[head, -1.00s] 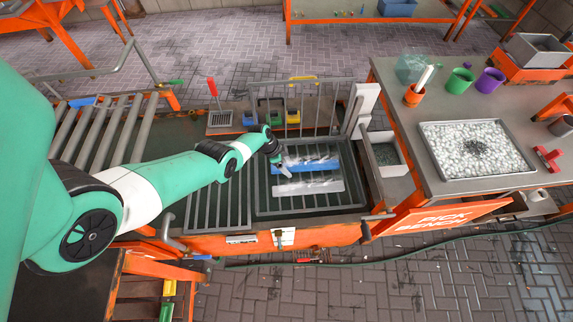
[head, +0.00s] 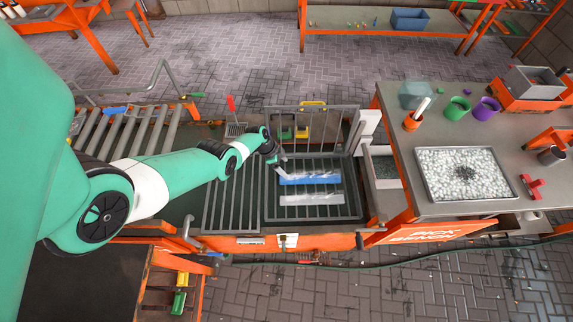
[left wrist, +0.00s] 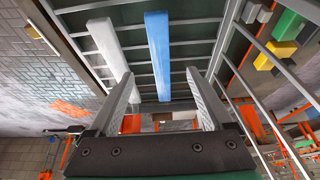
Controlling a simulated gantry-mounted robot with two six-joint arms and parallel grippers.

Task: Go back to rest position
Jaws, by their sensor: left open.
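My left gripper (head: 279,163) is open and empty, above the left end of the barred tray (head: 352,212) in the head view. Its two spread fingers also show in the left wrist view (left wrist: 162,95). A blue plank (head: 312,179) and a pale grey plank (head: 312,199) lie side by side on the bars, just right of the gripper. In the left wrist view the blue plank (left wrist: 158,45) and the grey plank (left wrist: 108,50) lie beyond the fingertips, apart from them. My right gripper is in neither view.
To the right is a bench (head: 400,110) holding a tray of pale pellets (head: 430,190) and cups. A roller conveyor (head: 120,130) is at the left.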

